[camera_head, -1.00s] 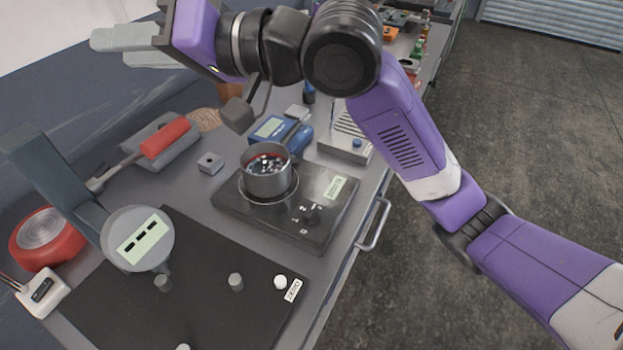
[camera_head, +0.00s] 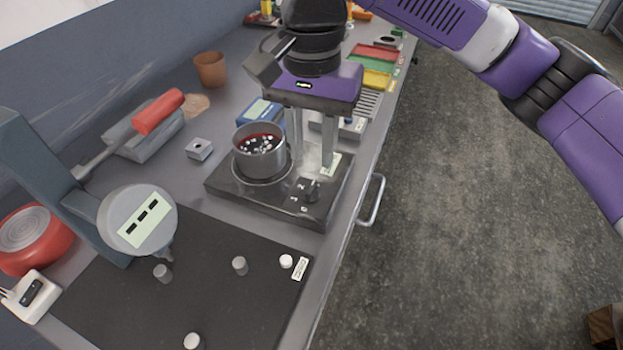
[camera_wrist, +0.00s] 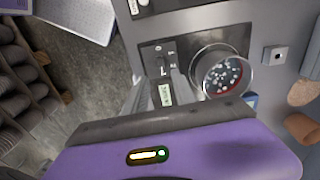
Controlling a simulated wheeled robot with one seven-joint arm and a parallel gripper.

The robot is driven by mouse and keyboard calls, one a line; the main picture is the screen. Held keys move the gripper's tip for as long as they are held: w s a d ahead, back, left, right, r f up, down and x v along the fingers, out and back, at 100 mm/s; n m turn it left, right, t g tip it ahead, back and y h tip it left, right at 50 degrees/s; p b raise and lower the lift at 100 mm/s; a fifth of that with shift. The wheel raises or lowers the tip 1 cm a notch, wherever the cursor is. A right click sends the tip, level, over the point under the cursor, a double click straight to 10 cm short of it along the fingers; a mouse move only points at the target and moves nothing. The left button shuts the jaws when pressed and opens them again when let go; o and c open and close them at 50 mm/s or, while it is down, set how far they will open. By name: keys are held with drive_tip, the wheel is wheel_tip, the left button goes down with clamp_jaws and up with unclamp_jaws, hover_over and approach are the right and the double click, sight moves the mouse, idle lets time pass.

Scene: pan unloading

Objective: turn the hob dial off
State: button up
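The hob (camera_head: 240,197) is a dark flat unit on the bench. Its dial (camera_head: 312,188) is a small dark knob on the right part of its top, with pale marks around it. A metal pan (camera_head: 262,160) with small pieces in dark red contents stands on the hob's round plate. My gripper (camera_head: 312,165) points down over the hob's right side, its two pale fingers apart with nothing between them. The wrist view shows the dial (camera_wrist: 160,62) just beyond the fingertips. I cannot tell whether a finger touches the hob.
A round gauge (camera_head: 138,222) on a stand is at the left, by a black mat (camera_head: 215,290) with several small weights. A red-handled tool (camera_head: 158,112) lies behind. A blue meter (camera_head: 262,112) stands behind the pan. A drawer handle (camera_head: 372,200) sticks out at the bench front.

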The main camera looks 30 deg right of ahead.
sight(311, 187)
wheel_tip(311, 187, down, 8)
drive_tip(key=shift+a+r+b, duration=0.1)
drive_tip(key=shift+a+b, duration=0.05)
drive_tip(key=shift+b, duration=0.65)
clamp_jaws()
